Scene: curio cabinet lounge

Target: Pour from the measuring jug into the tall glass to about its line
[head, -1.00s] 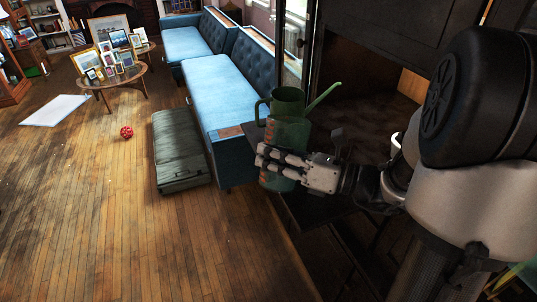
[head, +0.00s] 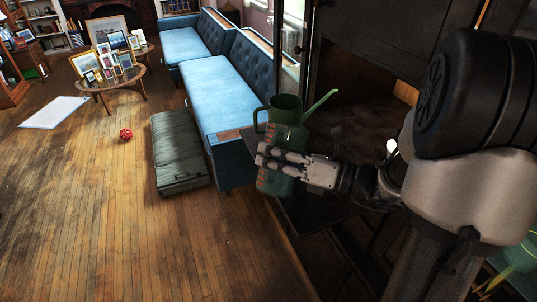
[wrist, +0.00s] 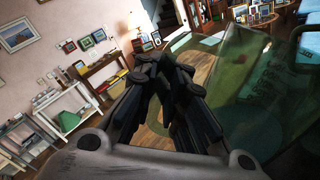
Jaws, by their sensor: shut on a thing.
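The measuring jug (head: 287,134) is green and see-through. In the head view its open rim faces up, with a loop handle at the left and a long thin spout at the right. My gripper (head: 266,155) lies across its body, shut on it. In the wrist view the jug (wrist: 255,95) fills the right side, with scale marks on its wall. My gripper's dark fingers (wrist: 160,75) are close together there; the exact contact is hidden. I cannot make out liquid in the jug. I cannot pick out the tall glass in either view.
A dark cabinet (head: 385,65) stands open beside my arm. A blue sofa (head: 225,92) and a grey-green padded bench (head: 177,155) are behind the jug. A small red ball (head: 126,134) lies on the floor. The wooden floor at the left is largely clear.

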